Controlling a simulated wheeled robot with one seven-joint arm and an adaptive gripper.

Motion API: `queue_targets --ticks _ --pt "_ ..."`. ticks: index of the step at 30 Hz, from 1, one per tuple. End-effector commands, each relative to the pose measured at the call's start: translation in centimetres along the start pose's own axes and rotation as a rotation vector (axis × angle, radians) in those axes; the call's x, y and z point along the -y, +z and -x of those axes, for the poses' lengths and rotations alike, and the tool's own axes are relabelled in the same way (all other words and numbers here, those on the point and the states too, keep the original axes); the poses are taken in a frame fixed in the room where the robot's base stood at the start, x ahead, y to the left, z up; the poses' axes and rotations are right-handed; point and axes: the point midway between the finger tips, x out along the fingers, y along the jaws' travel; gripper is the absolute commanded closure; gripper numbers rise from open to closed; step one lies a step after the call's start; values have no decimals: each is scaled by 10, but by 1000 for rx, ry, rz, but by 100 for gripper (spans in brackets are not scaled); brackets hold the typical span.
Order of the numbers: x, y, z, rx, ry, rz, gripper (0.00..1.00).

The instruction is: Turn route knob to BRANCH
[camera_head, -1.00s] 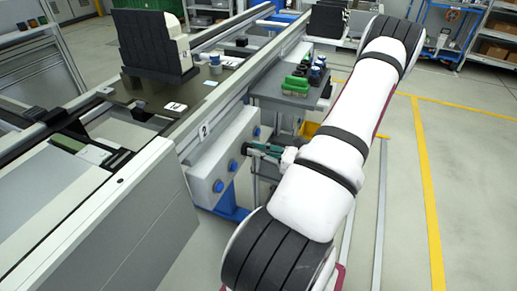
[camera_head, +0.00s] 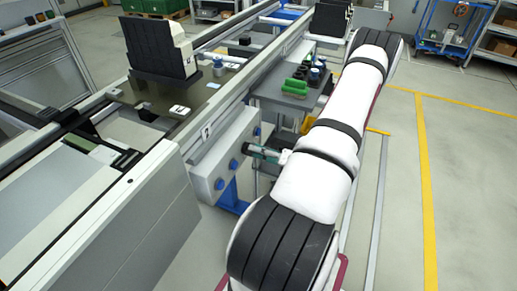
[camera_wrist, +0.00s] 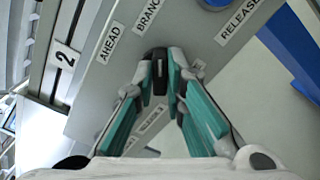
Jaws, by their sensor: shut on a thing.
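The grey control box (camera_head: 203,172) on the side of the line carries several blue knobs, such as the blue knob (camera_head: 233,164) in the head view. My gripper (camera_head: 251,149) reaches the box face from the right. In the wrist view my gripper (camera_wrist: 161,68) has its teal fingers closed at the tips around the dark route knob (camera_wrist: 160,76). The labels AHEAD (camera_wrist: 112,42) and BRANCH (camera_wrist: 148,14) lie beyond the fingertips. The knob's pointer cannot be made out, and the fingers hide its sides. In the head view the held knob is hidden.
A blue button (camera_wrist: 216,3) by the RELEASE label (camera_wrist: 238,20) is at the top of the wrist view. A side table (camera_head: 290,104) with green and dark parts stands behind my gripper. A black pallet load (camera_head: 160,47) sits on the line.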

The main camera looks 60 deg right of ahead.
Motion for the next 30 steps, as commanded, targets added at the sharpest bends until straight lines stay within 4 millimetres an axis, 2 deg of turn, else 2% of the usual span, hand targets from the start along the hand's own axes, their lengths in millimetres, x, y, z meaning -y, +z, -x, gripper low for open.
queue_targets --ticks 9,21,22,24,30 --pt "1 -1 1 -2 -4 -73 100" --pt "1 -1 1 -1 -4 -80 100" --pt "1 -1 1 -1 -4 -80 84" --pt "1 -1 1 -1 -4 -79 68" --pt "1 0 1 -1 -2 -78 68"
